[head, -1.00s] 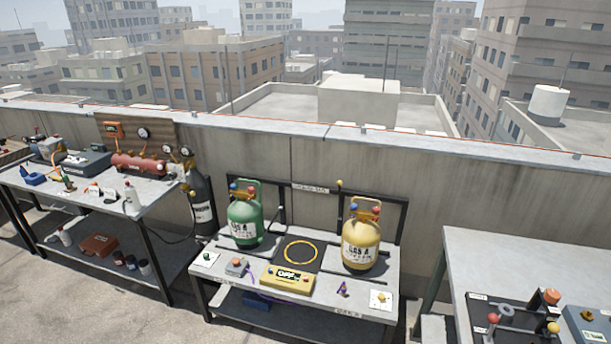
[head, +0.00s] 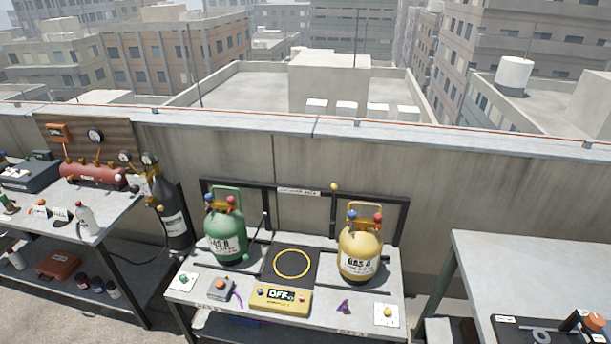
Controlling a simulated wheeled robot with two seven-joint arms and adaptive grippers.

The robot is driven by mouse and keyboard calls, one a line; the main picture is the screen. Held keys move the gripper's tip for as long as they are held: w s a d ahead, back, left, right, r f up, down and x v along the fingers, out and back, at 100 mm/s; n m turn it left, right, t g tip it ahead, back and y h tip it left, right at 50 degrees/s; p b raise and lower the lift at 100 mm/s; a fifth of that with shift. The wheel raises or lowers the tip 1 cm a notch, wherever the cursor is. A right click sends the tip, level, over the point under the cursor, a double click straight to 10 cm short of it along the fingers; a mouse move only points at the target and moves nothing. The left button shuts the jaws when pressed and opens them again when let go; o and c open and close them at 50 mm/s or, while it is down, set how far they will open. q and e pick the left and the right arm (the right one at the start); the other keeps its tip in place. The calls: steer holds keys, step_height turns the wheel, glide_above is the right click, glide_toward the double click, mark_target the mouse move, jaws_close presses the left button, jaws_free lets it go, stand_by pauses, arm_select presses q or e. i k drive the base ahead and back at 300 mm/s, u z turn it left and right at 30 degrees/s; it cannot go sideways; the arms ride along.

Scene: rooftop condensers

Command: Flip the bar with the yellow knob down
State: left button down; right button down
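A small yellow knob (head: 333,186) tops a thin dark upright bar at the back of the middle bench (head: 215,310), right of the centre label. The bar's lower part is thin and hard to make out. A yellow gas cylinder (head: 360,252) stands to the right of the bar. A green cylinder (head: 226,238) stands to the left. Another thin bar (head: 264,222) shows beside the green cylinder. Neither of my grippers is in view.
A yellow box reading OFF (head: 280,298) lies at the bench front, before a black pad with a yellow ring (head: 291,264). A grey box (head: 218,288) and a purple piece (head: 343,307) lie nearby. Other benches stand left and right (head: 530,265). A concrete parapet (head: 480,190) runs behind.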

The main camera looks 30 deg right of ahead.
mark_target(334, 186)
steer(key=z, duration=0.2)
steer(key=i, duration=0.75)
steer(key=z, duration=0.95)
steer(key=i, duration=0.55)
steer(key=z, duration=0.5)
